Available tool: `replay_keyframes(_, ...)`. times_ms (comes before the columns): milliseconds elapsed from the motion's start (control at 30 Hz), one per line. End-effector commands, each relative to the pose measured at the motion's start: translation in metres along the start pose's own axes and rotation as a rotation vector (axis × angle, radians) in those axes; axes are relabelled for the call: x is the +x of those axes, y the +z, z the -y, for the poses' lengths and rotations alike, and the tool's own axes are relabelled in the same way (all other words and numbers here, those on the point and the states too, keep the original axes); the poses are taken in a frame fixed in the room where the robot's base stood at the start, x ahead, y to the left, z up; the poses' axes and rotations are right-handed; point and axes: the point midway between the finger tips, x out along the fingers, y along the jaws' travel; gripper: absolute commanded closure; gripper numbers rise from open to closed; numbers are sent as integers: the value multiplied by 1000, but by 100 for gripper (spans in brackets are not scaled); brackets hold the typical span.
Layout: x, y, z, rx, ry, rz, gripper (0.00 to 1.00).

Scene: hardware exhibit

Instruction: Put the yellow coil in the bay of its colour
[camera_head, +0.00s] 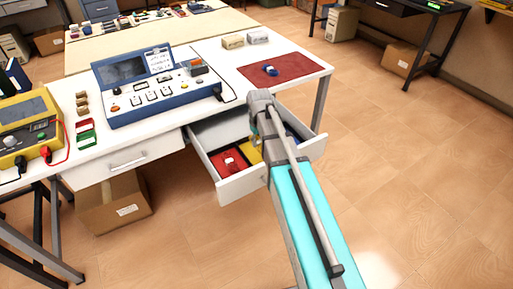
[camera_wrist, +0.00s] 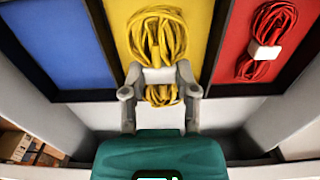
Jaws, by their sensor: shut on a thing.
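The yellow coil (camera_wrist: 158,35) is a looped bundle of yellow cable with a pale band at its middle. In the wrist view it lies within the outline of the yellow bay (camera_wrist: 199,45), the middle one in the open drawer (camera_head: 242,187). My gripper (camera_wrist: 160,82) is shut on the coil's middle, its fingers pointing into the drawer. I cannot tell whether the coil touches the bay floor. In the head view my arm hides most of the gripper and the coil; a strip of the yellow bay (camera_head: 251,153) shows.
The red bay (camera_wrist: 229,45) holds a red coil (camera_wrist: 265,50). The blue bay (camera_wrist: 65,45) looks empty where visible. Dark dividers separate the bays. A blue coil (camera_head: 270,70) lies on a red mat (camera_head: 290,65) on the bench. A blue instrument (camera_head: 155,88) stands above the drawer.

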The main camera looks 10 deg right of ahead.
Motion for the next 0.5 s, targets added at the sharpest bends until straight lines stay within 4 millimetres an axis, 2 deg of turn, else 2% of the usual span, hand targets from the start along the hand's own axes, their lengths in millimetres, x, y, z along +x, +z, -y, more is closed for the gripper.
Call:
replay_keyframes(200,15,-10,1,0,0,0,100)
replay_keyframes(500,37,-8,2,0,0,0,100)
